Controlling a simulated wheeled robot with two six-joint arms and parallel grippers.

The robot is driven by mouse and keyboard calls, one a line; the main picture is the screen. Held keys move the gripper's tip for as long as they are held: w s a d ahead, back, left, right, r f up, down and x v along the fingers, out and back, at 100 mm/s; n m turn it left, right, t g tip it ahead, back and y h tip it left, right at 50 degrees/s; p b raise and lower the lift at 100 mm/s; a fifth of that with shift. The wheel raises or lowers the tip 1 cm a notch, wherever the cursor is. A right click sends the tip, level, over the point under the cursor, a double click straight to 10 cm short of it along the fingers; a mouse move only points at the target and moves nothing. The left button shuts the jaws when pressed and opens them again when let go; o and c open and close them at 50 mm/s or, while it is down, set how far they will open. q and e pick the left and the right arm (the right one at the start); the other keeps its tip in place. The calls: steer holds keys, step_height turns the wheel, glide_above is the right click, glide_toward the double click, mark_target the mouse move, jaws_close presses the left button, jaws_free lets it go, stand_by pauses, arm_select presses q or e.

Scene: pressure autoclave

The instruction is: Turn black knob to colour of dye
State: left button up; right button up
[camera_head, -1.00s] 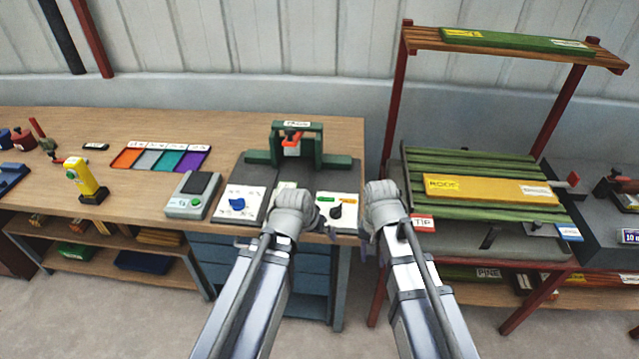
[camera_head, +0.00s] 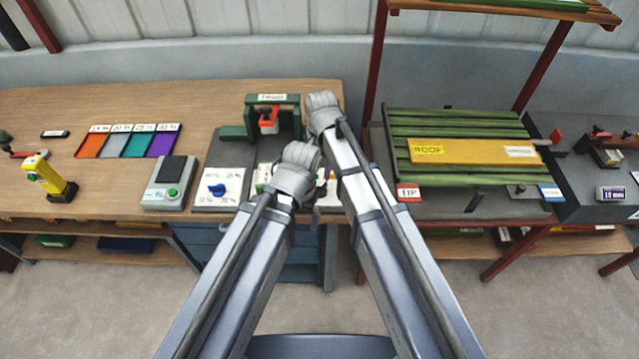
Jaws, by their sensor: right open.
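The black knob's white panel shows only as slivers (camera_head: 322,177) between my two arms, and the knob itself is hidden behind them. My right gripper (camera_head: 322,112) is open at the end of the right arm, over the bench's right side; its fingertips are hard to make out. My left gripper (camera_head: 299,168) is left of and nearer than it; its fingers are hidden behind its wrist. An orange-red piece (camera_head: 268,123) sits in a green frame (camera_head: 289,116). I cannot tell which thing is the dye.
A white panel with a blue knob (camera_head: 217,190) lies left of my arms, next to a grey box (camera_head: 168,183) with a green button. Orange, grey, teal and purple trays (camera_head: 128,142) stand farther left. A green slatted rack (camera_head: 470,130) is at right.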

mark_target(320, 186)
step_height(320, 186, down, 7)
steer(key=b, duration=0.6)
steer(key=shift+r, duration=0.1)
jaws_close()
stand_by(0.3)
